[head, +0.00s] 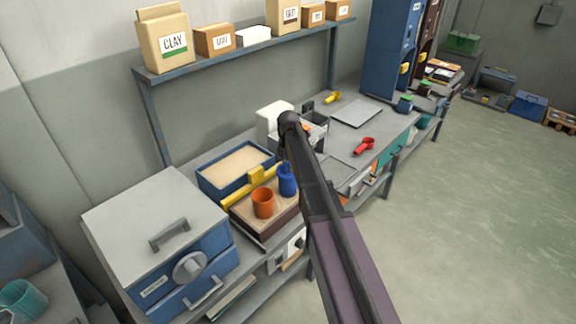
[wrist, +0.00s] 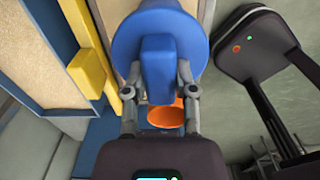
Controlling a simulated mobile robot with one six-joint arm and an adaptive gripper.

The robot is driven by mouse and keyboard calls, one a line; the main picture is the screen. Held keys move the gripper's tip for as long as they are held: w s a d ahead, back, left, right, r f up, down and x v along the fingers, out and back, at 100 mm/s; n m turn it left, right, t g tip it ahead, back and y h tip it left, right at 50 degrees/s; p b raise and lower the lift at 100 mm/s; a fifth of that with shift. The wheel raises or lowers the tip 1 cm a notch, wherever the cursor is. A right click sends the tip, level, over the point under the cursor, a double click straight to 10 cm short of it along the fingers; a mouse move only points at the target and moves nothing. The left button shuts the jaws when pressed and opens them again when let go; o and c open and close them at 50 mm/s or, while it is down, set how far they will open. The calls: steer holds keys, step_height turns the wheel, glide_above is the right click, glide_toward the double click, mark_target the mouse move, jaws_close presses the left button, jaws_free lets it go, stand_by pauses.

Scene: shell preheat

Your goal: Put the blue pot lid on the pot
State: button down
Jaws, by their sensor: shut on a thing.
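The blue pot lid (wrist: 158,22) is in my gripper (wrist: 158,78). The fingers are shut on its block-shaped handle, one on each side. In the head view the lid (head: 288,180) shows as a blue shape beside and just behind the orange pot (head: 263,203), below the end of my arm. The pot stands upright with its top open on the wooden-topped box. In the wrist view the pot (wrist: 165,117) shows partly, behind and below the lid's handle. The lid is apart from the pot's rim, and its exact height is hard to tell.
A yellow bar (head: 250,186) lies between the sand tray (head: 233,166) and the wooden-topped box (head: 238,212). A blue kiln (head: 160,240) with a grey top stands at the left. A white canister (head: 272,122) stands behind. A wall shelf (head: 235,50) runs above.

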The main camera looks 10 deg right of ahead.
mark_target(288, 164)
steer(key=shift+f+b, duration=0.4)
steer(key=shift+f, duration=0.1)
steer(key=c, duration=0.7)
jaws_free()
steer(key=shift+r, duration=0.15)
steer(key=shift+r+p, duration=5.45)
steer(key=shift+p, duration=0.1)
steer(key=shift+s, duration=0.1)
